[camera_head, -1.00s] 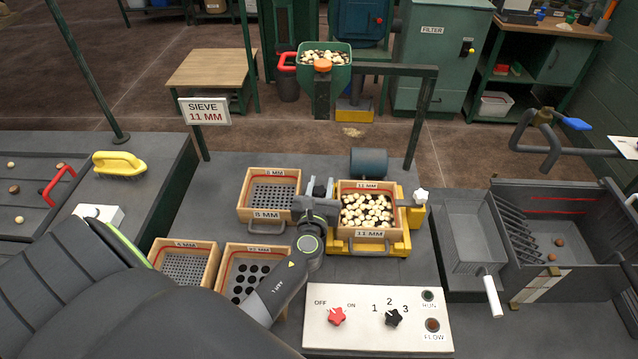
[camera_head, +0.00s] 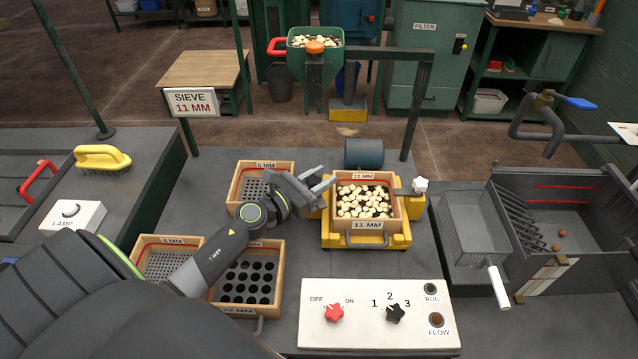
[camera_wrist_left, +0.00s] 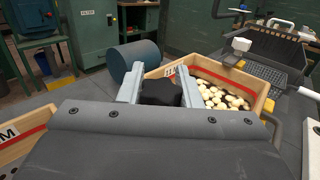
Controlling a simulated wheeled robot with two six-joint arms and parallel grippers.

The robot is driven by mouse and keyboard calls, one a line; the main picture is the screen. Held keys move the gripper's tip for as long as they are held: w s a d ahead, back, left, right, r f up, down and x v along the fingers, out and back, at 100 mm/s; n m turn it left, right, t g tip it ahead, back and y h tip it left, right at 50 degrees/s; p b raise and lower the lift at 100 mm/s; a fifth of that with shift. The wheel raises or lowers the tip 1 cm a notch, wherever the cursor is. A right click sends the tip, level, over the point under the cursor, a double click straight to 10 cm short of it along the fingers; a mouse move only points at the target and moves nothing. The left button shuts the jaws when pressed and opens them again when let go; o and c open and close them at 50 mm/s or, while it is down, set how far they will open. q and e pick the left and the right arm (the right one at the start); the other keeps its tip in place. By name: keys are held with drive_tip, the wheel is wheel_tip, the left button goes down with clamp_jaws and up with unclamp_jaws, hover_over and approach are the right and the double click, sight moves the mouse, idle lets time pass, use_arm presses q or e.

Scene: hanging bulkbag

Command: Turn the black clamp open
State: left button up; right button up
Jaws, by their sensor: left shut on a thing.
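The black clamp (camera_wrist_left: 160,92) is at the left side of the yellow sieve shaker (camera_head: 368,241). It shows as a dark knob between both fingers in the left wrist view. My left gripper (camera_head: 317,181) is shut on it, and the gripper hides the clamp in the head view. The 11 MM sieve box (camera_head: 366,226), full of pale and dark pieces, sits in the shaker just right of my fingers. A white clamp (camera_head: 420,185) stands at the shaker's right side. My right gripper is not in view.
Other sieve boxes, 6 MM (camera_head: 262,166) and 22 MM (camera_head: 238,311), lie left and below my wrist. A control panel (camera_head: 370,335) with red and black knobs is in front. A blue-grey cylinder (camera_head: 364,153) stands behind the shaker. A grey scoop (camera_head: 470,227) lies right.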

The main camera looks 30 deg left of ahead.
use_arm(q)
drive_tip(key=shift+r+h, duration=0.15)
drive_tip(key=shift+h, duration=0.15)
drive_tip(key=o, duration=1)
drive_tip(key=shift+w, duration=0.1)
drive_tip(key=shift+c, duration=0.2)
